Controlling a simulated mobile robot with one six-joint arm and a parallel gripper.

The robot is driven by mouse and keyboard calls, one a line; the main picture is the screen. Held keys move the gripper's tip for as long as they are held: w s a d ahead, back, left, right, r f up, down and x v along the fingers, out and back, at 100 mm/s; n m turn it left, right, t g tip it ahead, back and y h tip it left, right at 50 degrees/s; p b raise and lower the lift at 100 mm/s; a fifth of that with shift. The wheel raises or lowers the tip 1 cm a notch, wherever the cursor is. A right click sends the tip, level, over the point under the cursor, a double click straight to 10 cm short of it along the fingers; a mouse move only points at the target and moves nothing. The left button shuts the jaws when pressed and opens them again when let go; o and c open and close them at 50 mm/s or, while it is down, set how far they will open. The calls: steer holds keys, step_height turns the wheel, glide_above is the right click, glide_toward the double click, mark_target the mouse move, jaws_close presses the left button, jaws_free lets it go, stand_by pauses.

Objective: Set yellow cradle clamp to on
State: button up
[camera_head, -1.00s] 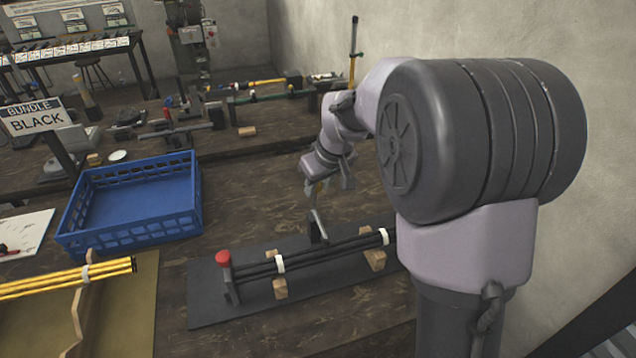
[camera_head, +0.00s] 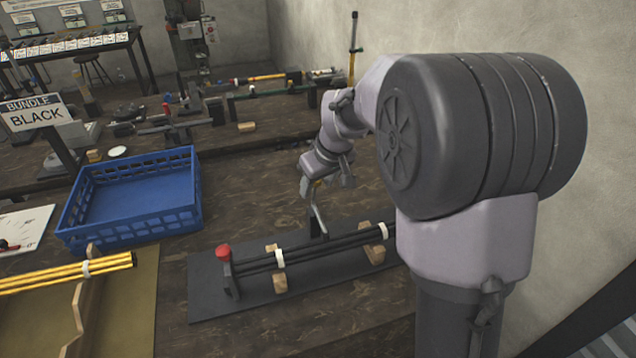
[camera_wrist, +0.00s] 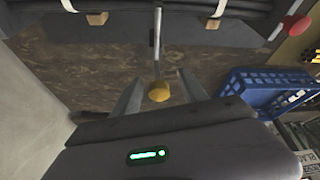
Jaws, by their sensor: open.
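The cradle holds a bundle of black rods (camera_head: 325,249) on wooden blocks over a dark mat. A grey clamp lever (camera_head: 316,222) stands up beside the rods. In the wrist view the lever (camera_wrist: 157,40) ends in a yellow ball knob (camera_wrist: 159,92). My gripper (camera_wrist: 160,88) is open, with one finger on each side of the knob. I cannot tell whether either finger touches it. In the head view my gripper (camera_head: 314,192) is at the lever's upper end, and its fingers are too small to read. A red knob (camera_head: 223,251) tops a post at the bundle's left end.
A blue crate (camera_head: 135,228) stands on the table left of the cradle. Yellow rods (camera_head: 65,276) lie on a wooden rack at the front left. A grey wall (camera_head: 480,35) rises close on the right. Bare table lies between crate and cradle.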

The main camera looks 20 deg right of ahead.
steer(key=shift+r, duration=0.1)
steer(key=p+v, duration=0.6)
steer(key=v, duration=1.1)
steer(key=shift+s, duration=0.1)
steer(key=s+a+f+m, duration=0.1)
steer(key=s+a+m, duration=0.2)
steer(key=s, duration=0.8)
steer(key=s+a+f+m+t+y+b, duration=0.1)
steer(key=s+a+m, duration=0.3)
steer(key=s, duration=0.8)
steer(key=a, duration=0.2)
steer(key=shift+a+m, duration=0.3)
steer(key=shift+a, duration=0.1)
steer(key=shift+s+f, duration=0.1)
steer(key=shift+f, duration=0.05)
